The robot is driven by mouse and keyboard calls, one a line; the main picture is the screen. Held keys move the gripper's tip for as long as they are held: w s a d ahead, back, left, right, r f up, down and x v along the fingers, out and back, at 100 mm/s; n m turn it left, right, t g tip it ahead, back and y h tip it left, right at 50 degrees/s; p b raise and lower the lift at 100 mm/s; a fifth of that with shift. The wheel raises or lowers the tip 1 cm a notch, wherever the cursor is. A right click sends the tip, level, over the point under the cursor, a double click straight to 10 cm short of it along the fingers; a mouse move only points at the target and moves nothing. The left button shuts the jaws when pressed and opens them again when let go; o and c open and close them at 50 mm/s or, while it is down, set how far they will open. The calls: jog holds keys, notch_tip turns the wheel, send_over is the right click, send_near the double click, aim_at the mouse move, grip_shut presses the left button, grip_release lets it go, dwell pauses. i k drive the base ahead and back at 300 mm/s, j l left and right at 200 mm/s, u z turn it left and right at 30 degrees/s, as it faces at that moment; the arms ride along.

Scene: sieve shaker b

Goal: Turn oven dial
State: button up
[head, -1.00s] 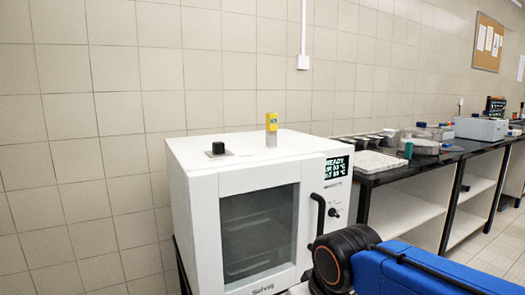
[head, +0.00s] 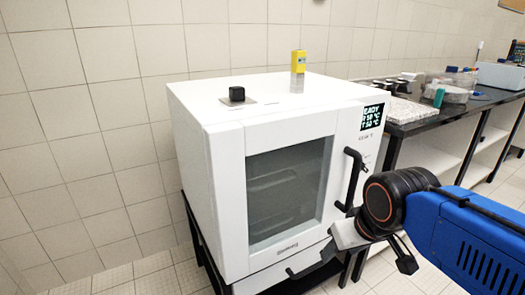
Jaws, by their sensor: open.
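The white oven (head: 215,185) stands in the middle of the head view, its glass door (head: 285,190) shut and a black handle (head: 351,180) at the door's right edge. The small front-panel dial below the display is hidden now, apparently behind my black wrist. My gripper (head: 349,270) is open at the oven's lower right front, its dark fingers spread below the handle. It appears empty and apart from the dial. I cannot tell whether a finger touches the oven.
A black knob on a plate (head: 237,94) and a yellow-topped object (head: 298,61) are on the oven's top. A dark bench (head: 440,118) with trays and bottles runs along the right wall. Free floor (head: 150,275) shows at the lower left.

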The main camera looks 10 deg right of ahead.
aim_at(363, 168)
jog(key=k, duration=1)
jog(key=i+l+u, duration=0.15)
jog(key=l, duration=0.3)
jog(key=i+l+u, duration=0.2)
jog(key=l, duration=0.25)
jog(key=i+l+u, duration=0.15)
jog(key=l, duration=0.35)
jog(key=i+l+u, duration=0.15)
jog(key=l, duration=0.35)
jog(key=i+l+u, duration=0.2)
jog(key=l, duration=0.35)
jog(key=l+u, duration=0.15)
jog(key=l, duration=0.35)
